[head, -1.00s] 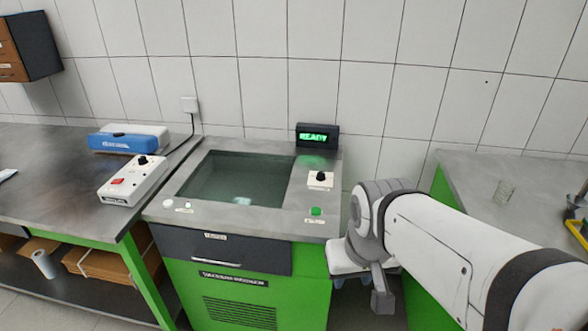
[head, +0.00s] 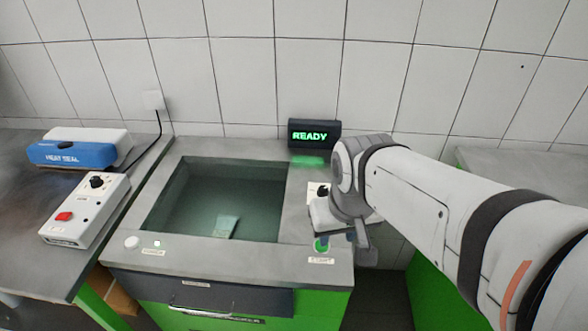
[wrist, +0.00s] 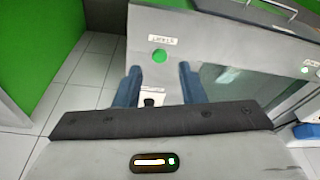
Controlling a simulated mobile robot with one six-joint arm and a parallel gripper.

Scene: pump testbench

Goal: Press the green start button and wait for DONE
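The green start button (head: 321,245) sits on the grey front rim of the test bench (head: 230,255), above a START label. It also shows in the wrist view (wrist: 159,56), beyond the gap between my fingertips. My gripper (wrist: 158,72) has two blue fingers spread apart with nothing between them. In the head view the gripper is just above and beside the button and partly covers it; I cannot tell whether they touch. The display (head: 314,135) at the back reads READY in green.
A dark knob (wrist: 149,102) is between my fingers' bases in the wrist view. Left of the button is the sunken basin (head: 185,205) with a small pale piece (head: 227,227) inside. A heat sealer (head: 75,150) and white control box (head: 85,210) stand on the left table.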

